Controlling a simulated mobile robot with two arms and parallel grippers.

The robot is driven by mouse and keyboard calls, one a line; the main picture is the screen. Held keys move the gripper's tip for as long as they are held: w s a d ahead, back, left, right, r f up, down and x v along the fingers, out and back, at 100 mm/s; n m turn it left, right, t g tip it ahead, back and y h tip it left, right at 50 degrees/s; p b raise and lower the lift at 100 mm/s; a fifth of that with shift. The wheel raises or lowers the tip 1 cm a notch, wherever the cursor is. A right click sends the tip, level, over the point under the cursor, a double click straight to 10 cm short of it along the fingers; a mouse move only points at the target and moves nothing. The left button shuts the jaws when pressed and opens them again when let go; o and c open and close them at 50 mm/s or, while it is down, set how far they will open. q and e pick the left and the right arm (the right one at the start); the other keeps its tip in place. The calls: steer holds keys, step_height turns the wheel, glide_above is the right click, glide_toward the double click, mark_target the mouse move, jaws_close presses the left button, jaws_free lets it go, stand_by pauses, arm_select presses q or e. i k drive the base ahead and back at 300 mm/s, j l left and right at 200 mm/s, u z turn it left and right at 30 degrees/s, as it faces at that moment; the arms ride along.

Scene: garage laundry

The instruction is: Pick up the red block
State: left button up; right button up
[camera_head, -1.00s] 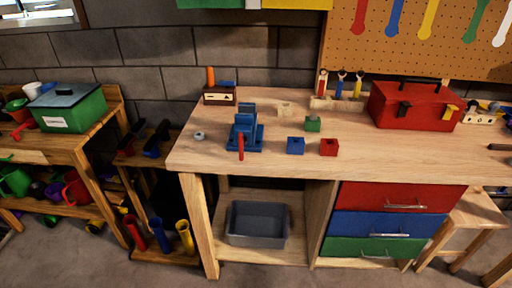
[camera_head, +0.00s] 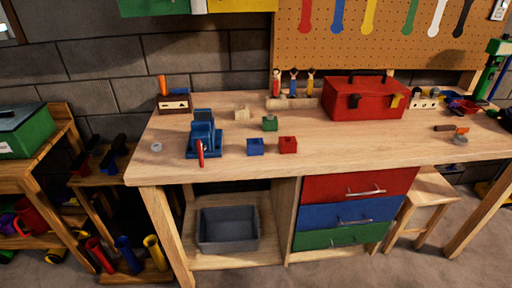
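The red block (camera_head: 288,145) is a small cube on the wooden workbench (camera_head: 365,152), near its front edge and left of the bench's middle. A blue block (camera_head: 255,147) sits just left of it with a small gap. A green block (camera_head: 270,123) sits behind them. Neither of my grippers shows in the head view.
A blue vise (camera_head: 204,138) with a red handle stands left of the blocks. A red toolbox (camera_head: 364,97) stands behind to the right. Red, blue and green drawers (camera_head: 342,215) and a grey bin (camera_head: 227,229) are below. Bare bench top lies right of the red block.

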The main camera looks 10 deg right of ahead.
mark_target(286, 145)
steer(key=i+l+u, duration=0.35)
steer(key=i+l, duration=0.2)
steer(key=l, duration=0.15)
steer(key=i+l+u, duration=0.2)
steer(key=l, duration=0.2)
